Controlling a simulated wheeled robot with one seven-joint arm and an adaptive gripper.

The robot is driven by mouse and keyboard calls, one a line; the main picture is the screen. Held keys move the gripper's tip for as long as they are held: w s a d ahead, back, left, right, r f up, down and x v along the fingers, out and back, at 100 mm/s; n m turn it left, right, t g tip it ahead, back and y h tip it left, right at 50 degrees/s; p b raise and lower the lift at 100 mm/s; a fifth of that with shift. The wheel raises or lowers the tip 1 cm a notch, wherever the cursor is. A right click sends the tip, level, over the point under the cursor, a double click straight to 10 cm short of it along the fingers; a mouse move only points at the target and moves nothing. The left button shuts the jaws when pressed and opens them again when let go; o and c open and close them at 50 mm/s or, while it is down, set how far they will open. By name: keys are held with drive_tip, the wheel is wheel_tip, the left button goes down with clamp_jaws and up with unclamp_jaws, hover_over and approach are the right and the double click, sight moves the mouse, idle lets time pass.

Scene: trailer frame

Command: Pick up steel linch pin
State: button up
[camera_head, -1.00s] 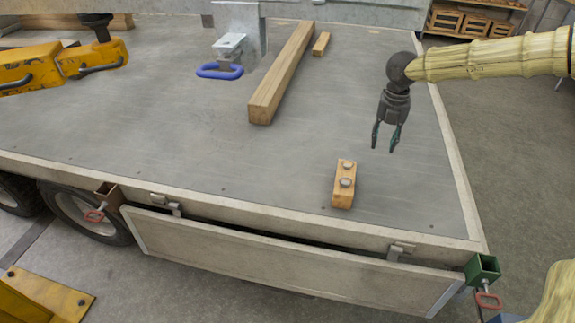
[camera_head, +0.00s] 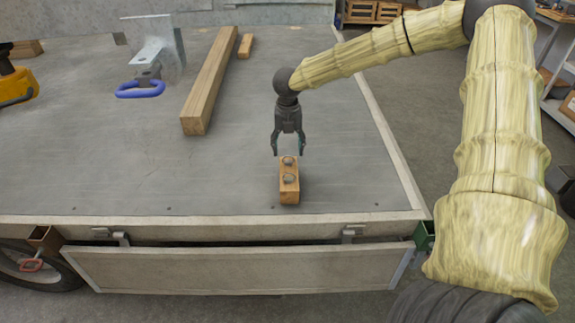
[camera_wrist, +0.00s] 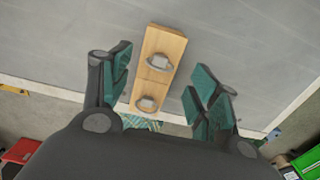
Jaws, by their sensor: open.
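A small wooden block (camera_head: 289,195) lies on the trailer bed and carries two steel pieces that look like linch pins. The far steel pin (camera_head: 288,160) and the near steel pin (camera_head: 290,178) also show in the wrist view, as one pin (camera_wrist: 159,62) higher up and another pin (camera_wrist: 147,103) lower down. My gripper (camera_head: 288,151) is open and empty, pointing down above the far end of the block. In the wrist view its fingers stand on either side of the block (camera_wrist: 166,42), apart from the pins.
A long timber (camera_head: 208,85) and a short wood piece (camera_head: 245,46) lie farther back on the grey bed (camera_head: 130,160). A metal coupling with a blue handle (camera_head: 140,90) stands at the left. The bed's front edge (camera_head: 240,226) runs just in front of the block.

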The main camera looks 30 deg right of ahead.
sight(288, 166)
drive_tip(key=shift+s+f+p, duration=0.1)
drive_tip(key=shift+f+p, duration=0.25)
drive_tip(key=shift+f, duration=1.9)
clamp_jaws()
